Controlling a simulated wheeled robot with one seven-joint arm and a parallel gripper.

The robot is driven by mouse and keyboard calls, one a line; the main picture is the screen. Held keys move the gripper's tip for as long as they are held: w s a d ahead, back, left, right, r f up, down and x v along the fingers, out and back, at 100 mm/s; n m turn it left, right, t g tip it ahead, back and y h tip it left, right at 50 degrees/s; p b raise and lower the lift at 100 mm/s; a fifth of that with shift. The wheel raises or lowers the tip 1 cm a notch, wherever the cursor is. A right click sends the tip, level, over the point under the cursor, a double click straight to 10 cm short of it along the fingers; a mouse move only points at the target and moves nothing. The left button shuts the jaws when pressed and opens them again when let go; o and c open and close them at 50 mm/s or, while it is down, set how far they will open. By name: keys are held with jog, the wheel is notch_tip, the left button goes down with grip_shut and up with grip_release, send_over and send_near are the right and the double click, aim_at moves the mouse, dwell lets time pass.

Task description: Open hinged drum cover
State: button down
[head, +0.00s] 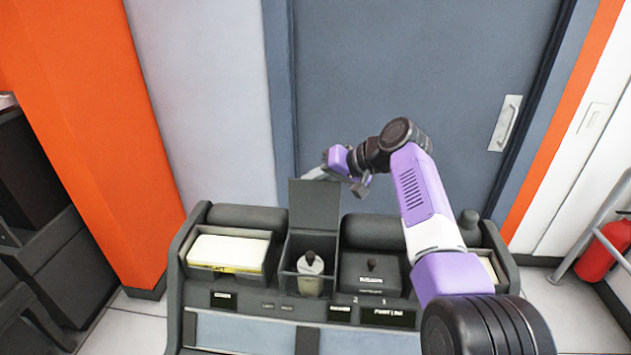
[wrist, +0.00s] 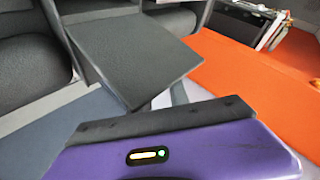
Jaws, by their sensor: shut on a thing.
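The hinged drum cover (head: 315,212) is a dark grey panel standing about upright at the back of an open compartment (head: 288,262). It fills the upper middle of the wrist view (wrist: 135,55). Inside the compartment is a pale drum (head: 311,284) with a dark knob on top. My gripper (head: 318,173) is at the cover's top edge, with its pale fingers behind or at that edge. It is shut on the cover; the exact contact is partly hidden. In the wrist view, my purple gripper body hides the fingertips.
A closed dark lid with a knob (head: 371,277) is right of the compartment. A tray of pale cards (head: 229,250) is on the left. A blue-grey door (head: 400,70) and an orange pillar (head: 105,120) stand behind. A red extinguisher (head: 604,252) is at far right.

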jog(key=shift+d+f, duration=0.25)
jog(key=shift+f, duration=0.4)
jog(key=c, duration=1.3)
grip_release()
jog(key=shift+a+r, duration=0.1)
jog(key=shift+r, duration=0.25)
jog(key=shift+b+v, duration=0.55)
jog(key=shift+v, duration=3.25)
jog(key=shift+w+d+r+p, duration=0.2)
jog(key=shift+d+r+p, duration=0.55)
jog(key=shift+d+r, duration=0.35)
jog(key=shift+w+d+r+p, duration=0.2)
jog(key=shift+d+r+p, duration=0.6)
jog(key=shift+d+r, duration=0.2)
jog(key=shift+w+d+r+p, duration=0.2)
jog(key=shift+d+r+p, duration=0.55)
jog(key=shift+d+r, duration=0.35)
jog(key=shift+p, duration=0.35)
